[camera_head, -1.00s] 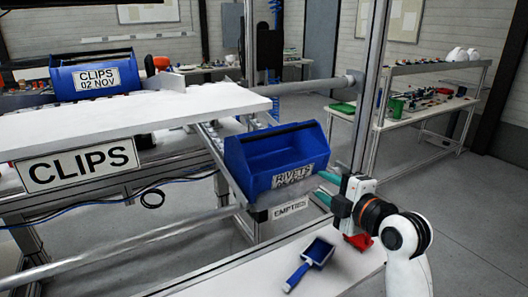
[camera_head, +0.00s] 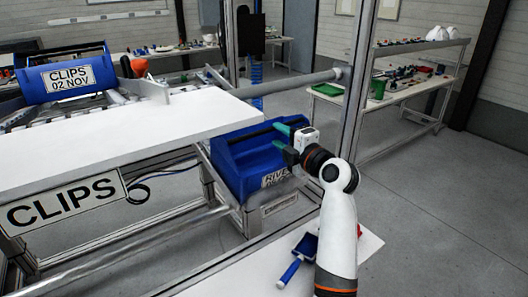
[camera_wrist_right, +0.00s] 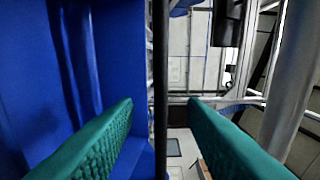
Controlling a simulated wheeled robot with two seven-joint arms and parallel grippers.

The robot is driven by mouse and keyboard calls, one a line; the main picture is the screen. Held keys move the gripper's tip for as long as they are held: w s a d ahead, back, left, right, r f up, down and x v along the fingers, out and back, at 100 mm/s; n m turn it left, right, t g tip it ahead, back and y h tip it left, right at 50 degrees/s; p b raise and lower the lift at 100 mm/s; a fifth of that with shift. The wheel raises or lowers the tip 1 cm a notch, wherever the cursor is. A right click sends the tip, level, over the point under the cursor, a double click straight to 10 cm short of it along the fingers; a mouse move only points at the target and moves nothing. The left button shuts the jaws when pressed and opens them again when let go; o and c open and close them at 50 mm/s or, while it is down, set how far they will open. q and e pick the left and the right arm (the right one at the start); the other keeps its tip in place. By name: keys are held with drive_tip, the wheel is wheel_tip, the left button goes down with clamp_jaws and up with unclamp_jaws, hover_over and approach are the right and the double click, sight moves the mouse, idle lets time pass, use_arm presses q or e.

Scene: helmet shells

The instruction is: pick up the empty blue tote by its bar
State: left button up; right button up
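The blue tote (camera_head: 238,165) with a RIVETS label sits on the lower rack below the white shelf, above a small EMPTIES sign. Its dark bar (camera_head: 252,133) runs along the top. My right gripper (camera_head: 281,142) is at the tote's upper right end, fingers pointing left. In the right wrist view the green fingers are open, and the dark bar (camera_wrist_right: 160,90) stands upright in the gap between them, with space on both sides. The tote's blue wall (camera_wrist_right: 115,60) fills the left of that view. The tote's inside is mostly hidden. My left gripper is out of view.
Another blue tote (camera_head: 66,76), labelled CLIPS, stands on the upper rack at left. A white shelf (camera_head: 120,135) overhangs the tote's left side. A metal post (camera_head: 352,100) rises right of my gripper.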

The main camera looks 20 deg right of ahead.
drive_tip(key=shift+x, duration=1.4)
drive_tip(key=shift+s, duration=0.15)
drive_tip(key=shift+c, duration=0.9)
clamp_jaws()
drive_tip(key=shift+r, duration=0.1)
